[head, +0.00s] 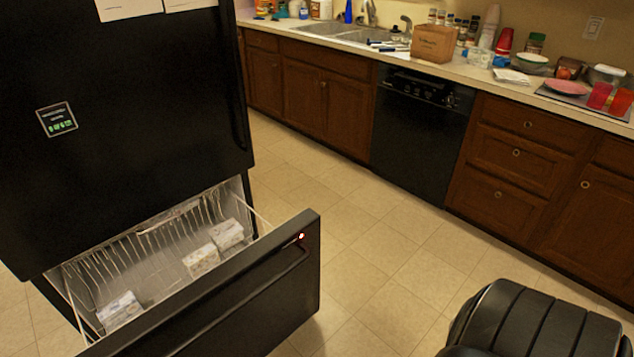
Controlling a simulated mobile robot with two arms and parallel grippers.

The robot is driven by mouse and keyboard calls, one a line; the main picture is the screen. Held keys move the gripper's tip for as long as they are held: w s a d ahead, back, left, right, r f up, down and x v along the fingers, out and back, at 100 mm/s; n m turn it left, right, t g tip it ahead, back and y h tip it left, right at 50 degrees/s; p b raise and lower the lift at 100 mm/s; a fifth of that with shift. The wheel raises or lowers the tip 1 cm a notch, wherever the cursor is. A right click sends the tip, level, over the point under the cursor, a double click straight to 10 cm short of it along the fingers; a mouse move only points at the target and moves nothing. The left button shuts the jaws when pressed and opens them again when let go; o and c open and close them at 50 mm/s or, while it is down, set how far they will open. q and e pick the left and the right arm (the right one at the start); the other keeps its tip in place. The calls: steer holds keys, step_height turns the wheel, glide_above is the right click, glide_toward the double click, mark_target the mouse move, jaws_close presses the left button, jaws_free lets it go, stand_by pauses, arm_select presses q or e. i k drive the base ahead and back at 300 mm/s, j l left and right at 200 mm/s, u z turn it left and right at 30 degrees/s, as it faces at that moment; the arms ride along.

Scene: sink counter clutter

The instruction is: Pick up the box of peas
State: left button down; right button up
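Several small pale boxes lie in the pulled-out bottom drawer (308,262) of the black fridge. One box (120,309) is at the drawer's near left. Two more boxes sit close together toward the right end, one (201,261) a little nearer and one (228,234) a little farther. Their labels are too small to read, so I cannot tell which is the box of peas. Neither of my grippers is in view.
The black fridge (120,120) stands above the drawer. The tiled floor (350,260) is clear between the drawer and the cabinets. A cluttered counter (480,72) with a sink (345,32) runs along the back. A black ribbed shape (540,320) fills the lower right.

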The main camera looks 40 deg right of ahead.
mark_target(477, 57)
steer(key=z, duration=2.25)
steer(key=i, duration=0.15)
steer(key=i+z, duration=0.25)
steer(key=i, duration=0.6)
steer(key=i+j+z, duration=0.25)
steer(key=i, duration=0.6)
steer(key=i+u, duration=0.35)
steer(key=i+l+u, duration=0.1)
steer(key=i+u, duration=0.25)
steer(key=i, duration=0.15)
steer(key=i+l+u, duration=0.2)
steer(key=i+u, duration=0.2)
steer(key=i+j+u, duration=0.25)
steer(key=i+u, duration=0.75)
steer(key=i+l+u, duration=0.1)
steer(key=i+u, duration=0.35)
steer(key=i+z, duration=0.1)
steer(key=z, duration=0.7)
steer(key=i+j+z, duration=0.15)
steer(key=z, duration=0.65)
steer(key=i+j+z, duration=0.1)
steer(key=z, duration=0.3)
steer(key=j, duration=0.1)
